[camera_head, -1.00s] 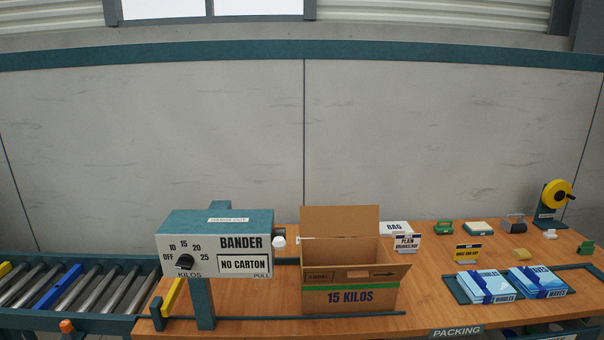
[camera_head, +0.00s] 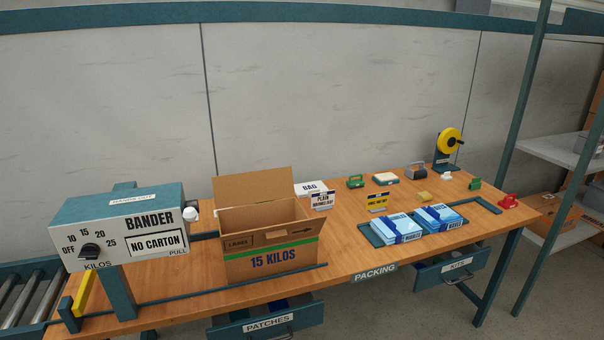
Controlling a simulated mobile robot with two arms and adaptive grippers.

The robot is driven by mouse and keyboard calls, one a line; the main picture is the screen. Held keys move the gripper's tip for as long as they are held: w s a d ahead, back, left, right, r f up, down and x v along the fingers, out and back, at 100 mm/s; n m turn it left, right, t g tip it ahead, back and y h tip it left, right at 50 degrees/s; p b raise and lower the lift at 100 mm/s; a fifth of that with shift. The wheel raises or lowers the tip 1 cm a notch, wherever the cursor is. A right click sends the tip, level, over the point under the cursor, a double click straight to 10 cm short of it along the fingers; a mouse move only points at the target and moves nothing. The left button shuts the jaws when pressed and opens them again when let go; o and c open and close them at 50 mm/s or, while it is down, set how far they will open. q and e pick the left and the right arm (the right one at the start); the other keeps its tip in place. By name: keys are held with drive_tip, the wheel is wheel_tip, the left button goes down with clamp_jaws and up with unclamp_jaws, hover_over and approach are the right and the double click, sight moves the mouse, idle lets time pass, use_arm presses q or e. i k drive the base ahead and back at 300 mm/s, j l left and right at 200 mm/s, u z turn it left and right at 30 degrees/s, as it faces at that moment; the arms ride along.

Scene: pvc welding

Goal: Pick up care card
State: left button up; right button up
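I cannot single out a care card by its label. Small upright signs stand on the table: a white one (camera_head: 320,200) reading PLAIN and a yellow-and-dark one (camera_head: 377,203) whose text is too small to read. A pale flat stack (camera_head: 386,179) in a green holder lies toward the back of the table. Two blue-and-white packs, the left one (camera_head: 397,229) and the right one (camera_head: 439,217), lie in a dark green tray frame. Neither of my grippers is in view.
The PATCHES drawer (camera_head: 268,319) and KITS drawer (camera_head: 452,269) stick out below the wooden table (camera_head: 190,277). A green post (camera_head: 525,90) and shelves stand at right.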

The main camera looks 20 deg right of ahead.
sight(376, 203)
drive_tip(key=i+l+z, duration=0.35)
drive_tip(key=l, duration=0.3)
drive_tip(key=i+l+z, duration=0.3)
drive_tip(key=i+l, duration=0.2)
drive_tip(key=i, duration=0.1)
